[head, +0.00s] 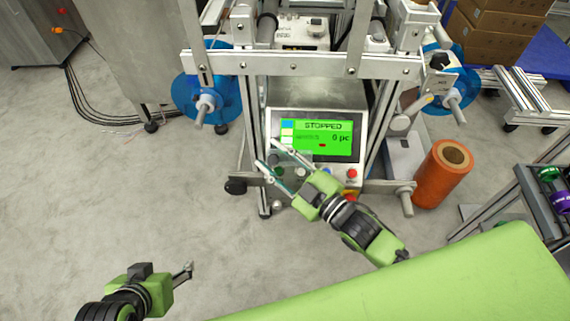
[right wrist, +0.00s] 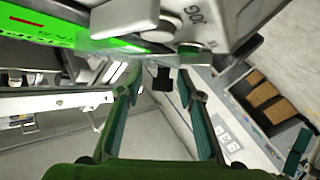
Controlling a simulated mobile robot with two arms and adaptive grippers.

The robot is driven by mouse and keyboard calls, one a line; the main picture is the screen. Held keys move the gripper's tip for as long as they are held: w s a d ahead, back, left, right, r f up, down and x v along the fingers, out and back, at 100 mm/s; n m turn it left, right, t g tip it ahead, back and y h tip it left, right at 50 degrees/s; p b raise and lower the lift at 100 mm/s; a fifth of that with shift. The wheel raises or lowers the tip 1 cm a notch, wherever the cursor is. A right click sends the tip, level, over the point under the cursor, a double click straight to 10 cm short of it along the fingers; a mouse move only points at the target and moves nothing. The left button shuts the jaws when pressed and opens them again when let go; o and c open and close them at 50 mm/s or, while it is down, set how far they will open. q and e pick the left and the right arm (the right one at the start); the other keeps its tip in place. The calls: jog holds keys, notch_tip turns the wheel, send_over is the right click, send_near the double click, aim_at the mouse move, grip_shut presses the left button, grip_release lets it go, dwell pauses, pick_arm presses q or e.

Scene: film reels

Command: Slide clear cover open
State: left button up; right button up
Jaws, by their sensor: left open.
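The control panel (head: 316,150) has a green screen (head: 323,138) reading STOPPED, with buttons below it. A small see-through piece, perhaps the clear cover (right wrist: 125,46), shows by the panel's lower edge in the right wrist view; I cannot tell its outline or how far it is open. My right gripper (head: 266,153) is open at the panel's lower left, fingers spread. In the right wrist view, the right gripper (right wrist: 158,74) has nothing clearly held between its fingers. My left gripper (head: 187,269) is open and empty over the floor at lower left, away from the panel.
Metal frame bars surround the panel. Blue reels (head: 192,92) flank it, and an orange roll (head: 442,178) stands at right. A red button (head: 352,173) is at the panel's lower right. Cardboard boxes (head: 505,30) are at the back right.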

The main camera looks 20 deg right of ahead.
jog(key=v, duration=1.1)
jog(key=shift+s, duration=0.35)
jog(key=shift+d, duration=0.15)
